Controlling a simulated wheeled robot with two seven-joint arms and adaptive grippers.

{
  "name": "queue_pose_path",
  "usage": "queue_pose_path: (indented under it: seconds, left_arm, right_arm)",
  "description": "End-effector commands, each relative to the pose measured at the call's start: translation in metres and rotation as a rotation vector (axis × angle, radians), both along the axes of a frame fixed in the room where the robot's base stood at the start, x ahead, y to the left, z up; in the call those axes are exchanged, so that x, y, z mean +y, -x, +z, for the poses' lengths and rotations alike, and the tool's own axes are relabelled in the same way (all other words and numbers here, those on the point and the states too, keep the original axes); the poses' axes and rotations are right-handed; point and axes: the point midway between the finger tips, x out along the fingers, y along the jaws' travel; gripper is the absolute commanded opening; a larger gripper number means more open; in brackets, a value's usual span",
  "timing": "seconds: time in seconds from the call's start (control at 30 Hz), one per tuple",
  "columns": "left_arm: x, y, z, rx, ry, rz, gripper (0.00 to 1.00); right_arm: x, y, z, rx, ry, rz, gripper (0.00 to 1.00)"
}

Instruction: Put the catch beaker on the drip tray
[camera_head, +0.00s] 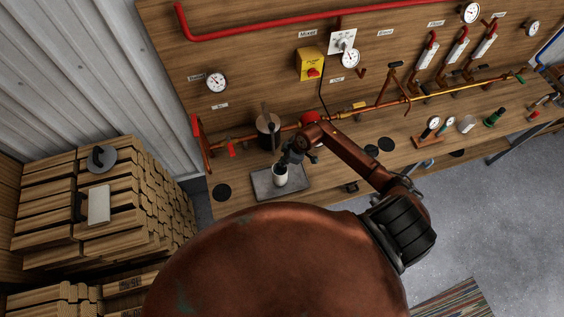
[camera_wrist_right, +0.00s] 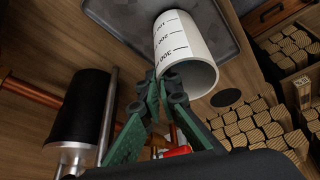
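The catch beaker (camera_head: 280,177) is a white cup with dark graduation marks. In the head view it is upright over the grey drip tray (camera_head: 262,192), within its rim; I cannot tell whether its base touches. In the right wrist view the beaker (camera_wrist_right: 185,42) is seen from its open end, with the tray (camera_wrist_right: 128,22) behind it. My right gripper (camera_head: 288,160) is at the beaker's rim. In the wrist view the green fingers of this gripper (camera_wrist_right: 166,84) come together on the beaker's wall at the rim. My left gripper is not in view.
A dark cylinder (camera_head: 268,130) stands behind the tray; it also shows in the wrist view (camera_wrist_right: 82,105). A copper pipe (camera_head: 390,103) with valves runs along the bench.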

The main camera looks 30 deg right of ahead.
Motion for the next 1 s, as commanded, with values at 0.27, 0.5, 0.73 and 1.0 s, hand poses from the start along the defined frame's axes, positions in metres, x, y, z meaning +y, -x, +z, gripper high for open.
queue_pose_path:
  seconds: [0.27,0.5,0.73,1.0]
  left_arm:
    - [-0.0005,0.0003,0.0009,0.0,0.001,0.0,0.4]
    - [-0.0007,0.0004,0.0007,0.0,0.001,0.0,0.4]
    - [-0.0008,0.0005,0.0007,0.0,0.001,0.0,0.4]
    - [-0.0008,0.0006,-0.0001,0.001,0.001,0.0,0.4]
  right_arm:
    - [0.0006,0.0,-0.0039,-0.001,-0.001,0.0,0.0]
    - [0.0006,0.0003,-0.0051,0.001,-0.001,0.0,0.13]
    - [0.0007,0.0003,-0.0048,0.001,-0.001,0.0,0.22]
    - [-0.0018,0.0013,0.001,-0.001,0.001,0.001,0.22]
